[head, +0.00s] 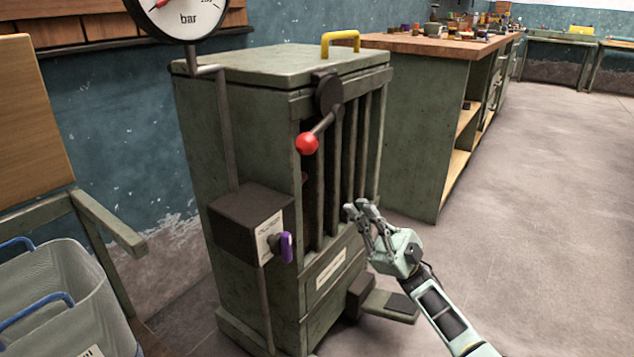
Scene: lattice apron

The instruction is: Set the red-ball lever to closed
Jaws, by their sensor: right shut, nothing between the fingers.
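The red-ball lever (308,143) is on the upper front of a green slatted cabinet (200,120). Its dark arm runs from a round dark pivot (329,92) down and to the left, ending in the red ball. My right gripper (360,207) is in front of the cabinet's lower slats, below and to the right of the ball, clear of the lever. It is shut and holds nothing. My left gripper is not in the view. No open or closed marking for the lever is readable.
A dark box (238,225) with a purple knob (286,247) sits on the cabinet's left side. A pedal (390,305) juts out at the base. A yellow handle (340,42) is on top. A mesh basket (65,300) stands at left. Open floor lies to the right.

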